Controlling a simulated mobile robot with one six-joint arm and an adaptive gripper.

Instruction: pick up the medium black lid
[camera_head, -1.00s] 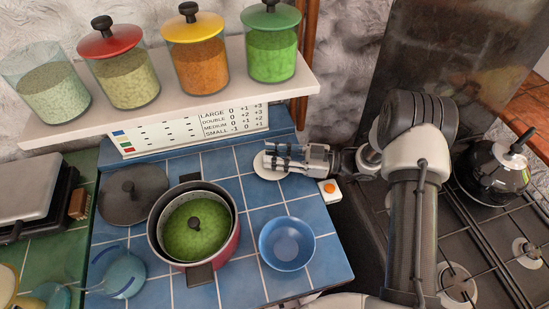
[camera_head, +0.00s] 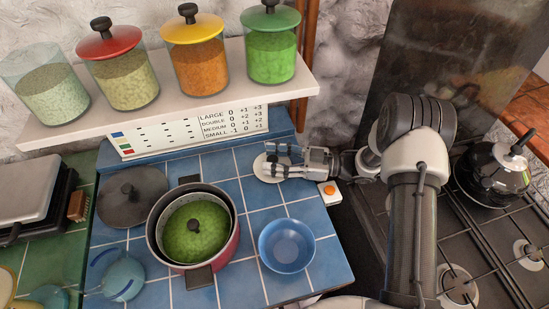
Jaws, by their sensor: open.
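A round dark grey-black lid (camera_head: 145,205) with a black knob lies flat on the blue tiled counter, left of and behind the red pot. My gripper (camera_head: 268,161) is open, with its fingers pointing left. It is low over a white round disc (camera_head: 259,170) at the back right of the counter, well to the right of the black lid and apart from it. I cannot tell whether the fingers touch the disc. The disc is partly hidden by the fingers.
The red pot (camera_head: 235,243), with green contents and a black knob showing inside, stands between lid and bowl. A blue bowl (camera_head: 286,245) is at front right. A shelf (camera_head: 180,105) with several jars overhangs the back. A black kettle (camera_head: 492,170) stands on the stove at right.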

